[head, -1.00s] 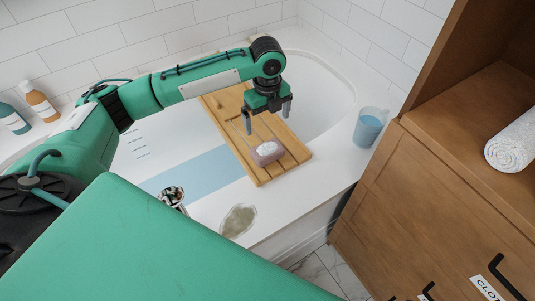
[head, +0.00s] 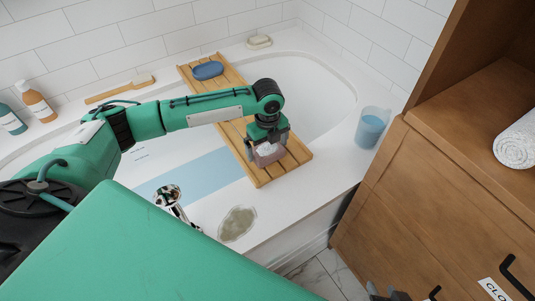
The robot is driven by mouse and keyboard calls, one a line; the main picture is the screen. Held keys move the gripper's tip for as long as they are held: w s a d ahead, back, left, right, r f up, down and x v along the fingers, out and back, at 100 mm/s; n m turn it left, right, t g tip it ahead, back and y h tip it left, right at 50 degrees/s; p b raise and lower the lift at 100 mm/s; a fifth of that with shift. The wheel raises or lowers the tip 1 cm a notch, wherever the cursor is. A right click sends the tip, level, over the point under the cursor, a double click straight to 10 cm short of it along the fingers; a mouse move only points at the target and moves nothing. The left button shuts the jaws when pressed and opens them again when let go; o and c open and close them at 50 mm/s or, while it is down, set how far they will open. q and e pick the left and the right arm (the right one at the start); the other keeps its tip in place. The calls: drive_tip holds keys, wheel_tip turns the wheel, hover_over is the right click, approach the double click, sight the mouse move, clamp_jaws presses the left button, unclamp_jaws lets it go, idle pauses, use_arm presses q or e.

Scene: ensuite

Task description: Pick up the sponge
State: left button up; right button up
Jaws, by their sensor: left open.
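A mauve block with a white top (head: 268,157), which may be the sponge, sits near the front end of the slatted wooden bath tray (head: 297,153). My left gripper (head: 267,147) points down over this block, with its open fingers at either side of it. I cannot tell whether they touch it. A blue oval thing (head: 208,70), possibly also a sponge, lies at the tray's far end, apart from my gripper. Dark tips of my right gripper (head: 387,293) show at the bottom edge, mostly cut off.
The tray spans the white bathtub (head: 325,100). A clear jug of blue liquid (head: 371,127) stands right of it on the rim. A chrome tap (head: 169,197) and a glassy dish (head: 237,224) are in front. A wooden brush (head: 120,89) and bottles (head: 37,103) are at left; a wooden cabinet is at right.

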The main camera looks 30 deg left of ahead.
sight(268, 149)
use_arm(q)
wheel_tip(268, 149, down, 2)
use_arm(e)
drive_tip(key=shift+w+a+t+y, duration=0.25)
drive_tip(key=shift+a+t+y, duration=0.05)
drive_tip(key=shift+a+t, duration=0.15)
use_arm(q)
drive_tip(key=c, duration=0.7)
drive_tip(key=shift+r, duration=0.15)
drive_tip(key=shift+r+p, duration=1.85)
drive_tip(key=shift+r, duration=8.05)
use_arm(e)
drive_tip(key=s+d+g+h, duration=0.2)
drive_tip(key=s+d+g, duration=0.2)
drive_tip(key=d+g, duration=0.1)
drive_tip(key=shift+s+d+r+m+h, duration=0.25)
drive_tip(key=shift+d+r+m+h, duration=0.15)
drive_tip(key=shift+d, duration=0.4)
